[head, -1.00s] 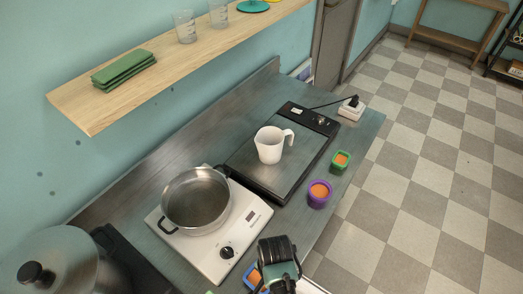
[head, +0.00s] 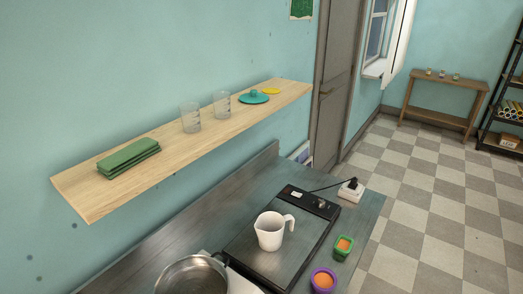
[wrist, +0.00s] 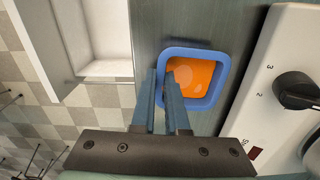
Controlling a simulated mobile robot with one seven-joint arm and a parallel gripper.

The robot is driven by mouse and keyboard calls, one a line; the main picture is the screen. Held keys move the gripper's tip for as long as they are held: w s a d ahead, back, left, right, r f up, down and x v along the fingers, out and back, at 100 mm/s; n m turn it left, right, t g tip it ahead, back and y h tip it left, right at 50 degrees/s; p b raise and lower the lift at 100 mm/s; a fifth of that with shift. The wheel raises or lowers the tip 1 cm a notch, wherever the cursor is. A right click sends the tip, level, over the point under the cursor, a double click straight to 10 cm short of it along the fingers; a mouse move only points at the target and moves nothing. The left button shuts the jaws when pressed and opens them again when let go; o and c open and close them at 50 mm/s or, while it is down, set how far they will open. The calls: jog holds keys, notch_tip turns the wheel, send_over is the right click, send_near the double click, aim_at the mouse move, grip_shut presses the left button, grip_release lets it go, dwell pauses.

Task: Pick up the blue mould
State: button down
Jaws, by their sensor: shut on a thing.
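The blue mould (wrist: 224,82) is a square cup with rounded corners and glossy orange filling (wrist: 190,78). In the wrist view it is upright, over or on the grey worktop beside the white hotplate. My gripper (wrist: 167,78) is shut on the mould's left wall, with one finger outside and the other inside the rim. The fingers hide part of that wall. I cannot tell whether the mould's base touches the worktop. Neither the blue mould nor my gripper shows in the head view now.
The hotplate with its black knob (wrist: 297,91) stands close to the right of the mould. A white tray-like box (wrist: 105,68) lies to the left. A purple mould (head: 323,280), green mould (head: 343,247) and white jug (head: 270,231) are further along the counter.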

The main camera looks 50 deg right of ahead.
jog(key=shift+r, duration=0.1)
notch_tip(320, 180, up, 10)
jog(key=shift+b, duration=0.3)
dwell(0.9)
dwell(0.3)
dwell(2.6)
